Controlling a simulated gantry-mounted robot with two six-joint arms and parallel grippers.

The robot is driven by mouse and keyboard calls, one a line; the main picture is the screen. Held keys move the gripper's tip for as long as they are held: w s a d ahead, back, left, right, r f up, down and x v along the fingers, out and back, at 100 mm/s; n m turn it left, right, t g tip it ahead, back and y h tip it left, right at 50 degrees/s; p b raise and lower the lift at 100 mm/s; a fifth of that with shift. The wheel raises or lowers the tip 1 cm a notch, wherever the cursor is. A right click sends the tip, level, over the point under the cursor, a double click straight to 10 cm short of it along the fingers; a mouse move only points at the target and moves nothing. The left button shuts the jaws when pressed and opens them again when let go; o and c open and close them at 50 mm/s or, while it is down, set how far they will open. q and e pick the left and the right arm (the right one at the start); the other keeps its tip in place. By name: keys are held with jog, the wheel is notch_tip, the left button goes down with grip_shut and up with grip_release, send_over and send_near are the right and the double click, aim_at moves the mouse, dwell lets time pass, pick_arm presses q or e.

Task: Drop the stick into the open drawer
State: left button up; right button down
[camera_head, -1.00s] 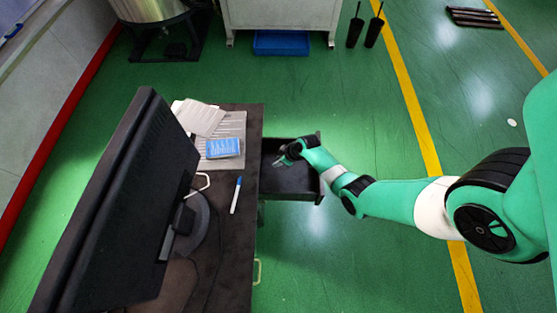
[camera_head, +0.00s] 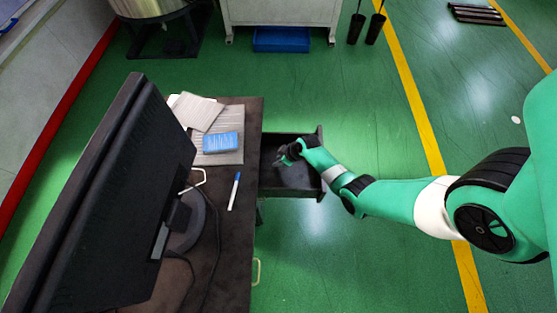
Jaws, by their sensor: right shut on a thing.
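The open drawer (camera_head: 305,190) is dark and sticks out from the right side of the desk. My right gripper (camera_head: 281,158) is over the drawer's inside, with its arm coming in from the right. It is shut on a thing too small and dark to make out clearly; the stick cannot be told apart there. Part of the drawer is hidden under the gripper and wrist. My left gripper is not in view.
The dark desk (camera_head: 225,250) holds a black monitor (camera_head: 95,200), a blue box (camera_head: 223,142), papers (camera_head: 195,112) and a blue-and-white pen (camera_head: 235,190). A blue bin (camera_head: 281,39) stands at the back.

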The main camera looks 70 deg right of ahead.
jog(key=shift+f+b, duration=0.85)
jog(key=shift+f, duration=0.1)
jog(key=c, duration=0.6)
grip_release()
jog(key=shift+r, duration=0.1)
jog(key=p+v, duration=1.1)
jog(key=p, duration=0.1)
jog(key=shift+s+r, duration=0.15)
jog(key=shift+r, duration=0.1)
